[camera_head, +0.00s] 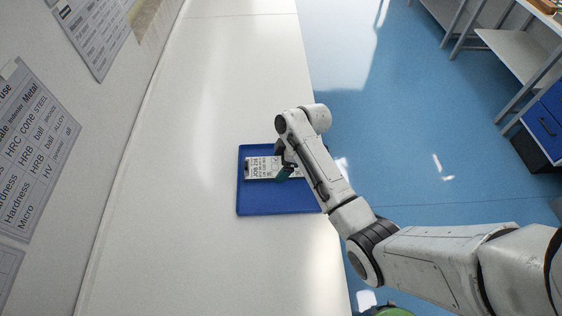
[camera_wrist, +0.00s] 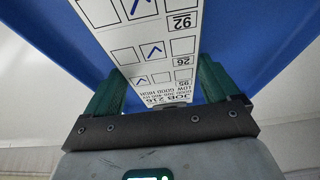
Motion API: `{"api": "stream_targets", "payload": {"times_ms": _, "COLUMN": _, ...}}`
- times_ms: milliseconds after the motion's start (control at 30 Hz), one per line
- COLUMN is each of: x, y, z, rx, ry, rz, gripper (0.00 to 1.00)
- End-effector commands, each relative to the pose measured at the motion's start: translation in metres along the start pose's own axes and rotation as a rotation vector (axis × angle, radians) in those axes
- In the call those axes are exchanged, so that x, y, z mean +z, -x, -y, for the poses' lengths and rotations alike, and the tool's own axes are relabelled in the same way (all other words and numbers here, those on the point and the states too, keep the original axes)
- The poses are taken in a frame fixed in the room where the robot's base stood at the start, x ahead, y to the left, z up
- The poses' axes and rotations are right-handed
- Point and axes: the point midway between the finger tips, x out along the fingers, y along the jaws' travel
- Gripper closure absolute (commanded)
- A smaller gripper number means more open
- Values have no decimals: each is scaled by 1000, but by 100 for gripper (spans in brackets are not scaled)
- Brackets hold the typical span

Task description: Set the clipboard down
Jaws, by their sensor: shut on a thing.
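The clipboard (camera_head: 260,168) is a narrow white board with a printed form. It appears over the blue tray (camera_head: 270,203) in the head view; I cannot tell whether it touches the tray floor. My gripper (camera_head: 284,172) has green fingers and is shut on the clipboard's right end. In the wrist view the clipboard (camera_wrist: 150,52) runs up between the green fingers of my gripper (camera_wrist: 160,75), its text upside down, with check boxes and "JOB 216". The tray's blue surface (camera_wrist: 55,45) lies behind it. My arm hides the tray's right part.
The tray sits on a long white bench (camera_head: 185,200), near its right edge. The bench is clear before and behind the tray. A wall with printed charts (camera_head: 35,150) runs along the left. Blue floor (camera_head: 390,130) and a workbench with blue drawers (camera_head: 543,125) lie to the right.

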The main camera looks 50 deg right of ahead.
Motion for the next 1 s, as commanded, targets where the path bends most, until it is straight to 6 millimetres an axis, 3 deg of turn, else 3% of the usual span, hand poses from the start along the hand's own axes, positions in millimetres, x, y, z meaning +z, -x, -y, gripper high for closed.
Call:
{"api": "stream_targets", "payload": {"times_ms": 233, "x": 1, "y": -3, "z": 0, "rx": 0, "ry": 0, "rz": 0, "gripper": 50}}
{"api": "stream_targets", "payload": {"times_ms": 267, "x": 1, "y": -2, "z": 0, "rx": 0, "ry": 0, "rz": 0, "gripper": 8}}
{"api": "stream_targets", "payload": {"times_ms": 333, "x": 1, "y": -2, "z": 0, "rx": 0, "ry": 0, "rz": 0, "gripper": 2}}
{"api": "stream_targets", "payload": {"times_ms": 700, "x": 0, "y": 6, "z": 0, "rx": 0, "ry": 0, "rz": -1, "gripper": 0}}
{"api": "stream_targets", "payload": {"times_ms": 1000, "x": 0, "y": 61, "z": -1, "rx": 4, "ry": 0, "rz": -2, "gripper": 0}}
